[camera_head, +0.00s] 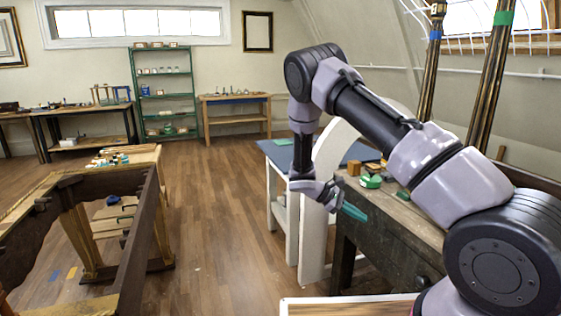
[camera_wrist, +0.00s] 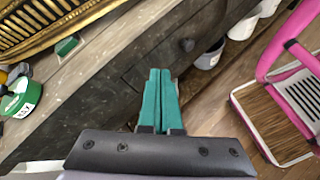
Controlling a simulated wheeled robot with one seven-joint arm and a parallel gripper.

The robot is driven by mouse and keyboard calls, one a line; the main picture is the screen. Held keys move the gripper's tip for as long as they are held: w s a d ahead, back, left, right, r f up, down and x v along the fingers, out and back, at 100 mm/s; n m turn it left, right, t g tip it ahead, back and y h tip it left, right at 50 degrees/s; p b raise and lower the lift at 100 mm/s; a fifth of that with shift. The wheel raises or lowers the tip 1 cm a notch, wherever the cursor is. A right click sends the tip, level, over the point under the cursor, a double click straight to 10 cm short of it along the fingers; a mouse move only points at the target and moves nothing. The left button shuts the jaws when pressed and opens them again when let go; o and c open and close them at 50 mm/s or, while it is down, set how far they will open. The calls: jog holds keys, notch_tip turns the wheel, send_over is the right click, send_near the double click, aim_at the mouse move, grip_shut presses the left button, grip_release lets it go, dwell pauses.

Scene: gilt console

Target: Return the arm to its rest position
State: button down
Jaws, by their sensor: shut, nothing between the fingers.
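My gripper (camera_head: 352,211) hangs at the end of my bent arm, in the middle right of the head view. Its teal fingers point down and to the right, beside the dark wooden workbench (camera_head: 384,235). In the wrist view the gripper's two teal fingers (camera_wrist: 160,85) lie side by side, shut with nothing between them. The upper arm reaches in from the right edge of the head view and hides part of the bench.
A green tin (camera_head: 370,181) and wooden blocks sit on the bench; the tin (camera_wrist: 20,98) also shows in the wrist view. A white curved panel (camera_head: 320,200) stands close behind my gripper. A gilt wooden frame (camera_head: 140,225) stands at left. The floor (camera_head: 215,220) between is clear.

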jog(key=s+r+m+t+y, duration=0.1)
jog(key=s+r+m+y, duration=0.35)
jog(key=r, duration=0.85)
jog(key=s+r+m+y, duration=0.4)
jog(key=r+y, duration=0.1)
jog(key=r, duration=0.7)
jog(key=s+a+r+m+t+y, duration=0.1)
jog(key=s+r+m+t+y, duration=0.3)
jog(key=s+r, duration=1.1)
jog(key=s+m+t, duration=0.1)
jog(key=m+t, duration=0.2)
jog(key=t, duration=0.1)
jog(key=shift+s+a+r, duration=0.2)
jog(key=shift+a, duration=0.1)
jog(key=shift+d, duration=0.1)
